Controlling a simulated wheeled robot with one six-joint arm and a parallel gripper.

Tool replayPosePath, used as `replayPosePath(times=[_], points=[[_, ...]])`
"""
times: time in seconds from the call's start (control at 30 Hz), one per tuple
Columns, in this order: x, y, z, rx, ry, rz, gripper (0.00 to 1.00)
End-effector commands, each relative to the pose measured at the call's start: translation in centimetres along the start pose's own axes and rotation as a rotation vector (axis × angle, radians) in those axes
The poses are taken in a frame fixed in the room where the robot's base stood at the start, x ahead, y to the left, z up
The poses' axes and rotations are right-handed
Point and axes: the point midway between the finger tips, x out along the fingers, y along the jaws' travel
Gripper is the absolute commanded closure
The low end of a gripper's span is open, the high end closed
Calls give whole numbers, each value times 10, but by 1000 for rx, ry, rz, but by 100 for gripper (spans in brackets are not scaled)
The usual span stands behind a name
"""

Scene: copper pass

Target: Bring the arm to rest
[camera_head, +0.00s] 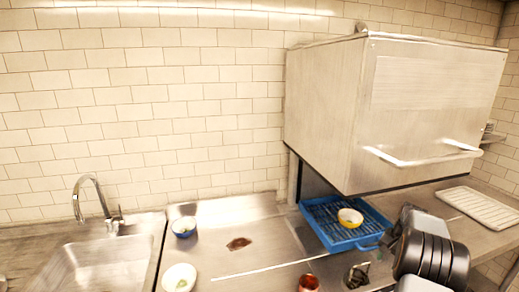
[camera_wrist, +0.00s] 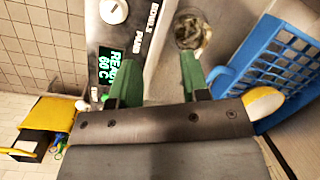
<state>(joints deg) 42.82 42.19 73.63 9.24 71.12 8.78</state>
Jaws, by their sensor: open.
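My gripper (camera_wrist: 163,75) shows in the wrist view with its two green fingers apart and nothing between them. Behind the fingers is a metal control panel (camera_wrist: 150,48) with a knob and a green display reading READY. In the head view my dark grey arm is at the lower right, in front of the counter and near the blue rack (camera_head: 317,213). My fingertips cannot be made out clearly there.
A yellow-rimmed bowl (camera_head: 350,217) sits in the blue rack below a raised steel hood (camera_head: 390,110). A blue bowl (camera_head: 184,227), a white bowl (camera_head: 179,279) and a reddish cup (camera_head: 308,284) stand on the counter. A sink (camera_head: 110,265) is at left. A yellow box (camera_wrist: 48,122) is lower left.

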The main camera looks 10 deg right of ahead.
Motion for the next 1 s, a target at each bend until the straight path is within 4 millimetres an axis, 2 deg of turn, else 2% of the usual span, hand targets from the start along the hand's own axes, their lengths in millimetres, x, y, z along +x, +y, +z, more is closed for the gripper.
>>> replayPosePath(times=[0.03, 0.1, 0.17, 0.3, 0.5, 0.6, 0.7, 0.8, 1.0], points=[[-9, -16, 25, -65, 23, 17, 58], [-17, -32, 59, -152, 55, 39, 58], [-23, -44, 90, -226, 82, 54, 58], [-32, -62, 165, -399, 149, 82, 58], [-30, -65, 267, -630, 245, 94, 58], [-26, -60, 308, -722, 289, 86, 58], [-24, -55, 340, -799, 327, 71, 58], [-26, -54, 363, -862, 368, 46, 58], [-44, -62, 385, -945, 455, -13, 58]])
